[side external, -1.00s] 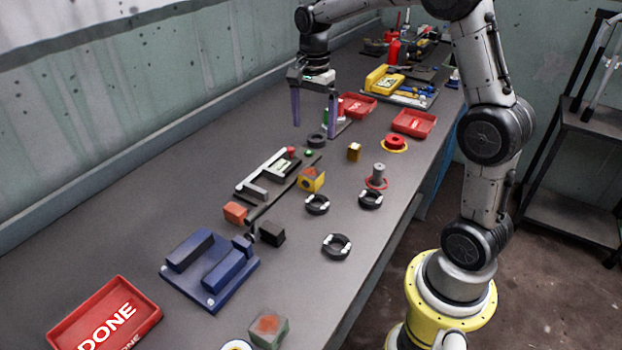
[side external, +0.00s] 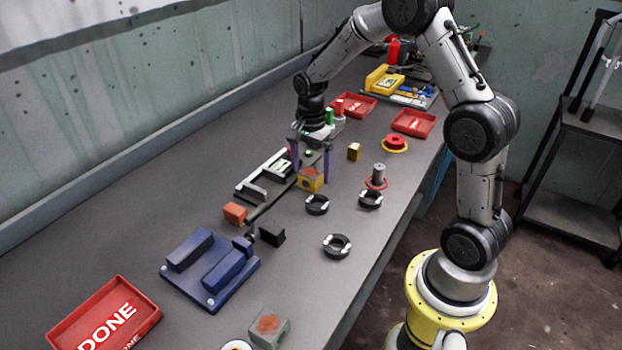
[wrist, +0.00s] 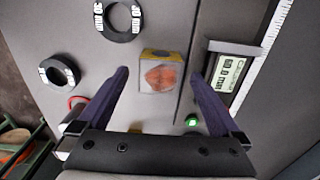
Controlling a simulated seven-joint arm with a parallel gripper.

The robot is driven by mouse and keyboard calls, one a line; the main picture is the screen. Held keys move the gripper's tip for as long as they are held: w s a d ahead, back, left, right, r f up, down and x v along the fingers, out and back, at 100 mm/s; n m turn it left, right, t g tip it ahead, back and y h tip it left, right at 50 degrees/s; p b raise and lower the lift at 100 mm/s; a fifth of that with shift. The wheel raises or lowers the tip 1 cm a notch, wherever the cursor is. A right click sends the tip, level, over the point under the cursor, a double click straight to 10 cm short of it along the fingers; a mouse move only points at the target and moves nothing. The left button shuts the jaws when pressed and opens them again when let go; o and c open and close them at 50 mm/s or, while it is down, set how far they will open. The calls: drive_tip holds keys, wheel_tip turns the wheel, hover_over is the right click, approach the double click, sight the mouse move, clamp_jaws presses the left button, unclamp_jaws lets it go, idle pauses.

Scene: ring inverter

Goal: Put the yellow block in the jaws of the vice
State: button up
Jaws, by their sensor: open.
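The yellow block (side external: 310,181), with an orange-red patch on its top, sits on the bench in the middle of the side view. It also shows in the wrist view (wrist: 160,74), ahead of the fingertips and between their lines. My gripper (side external: 311,176) is open and empty, with its two purple fingers pointing down just above and around the block's sides; contact cannot be told. The fingers also show in the wrist view (wrist: 160,75). The blue vice (side external: 211,268) stands on the bench at the lower left, with an empty gap between its jaws.
A caliper (side external: 266,176) lies left of the block. Black rings (side external: 337,246) lie to the right and front. An orange block (side external: 235,212) and a black block (side external: 271,233) sit near the vice. A red DONE tray (side external: 105,318) is at the lower left.

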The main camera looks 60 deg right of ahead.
drive_tip(key=shift+f, duration=0.3)
drive_tip(key=shift+r, duration=0.1)
clamp_jaws()
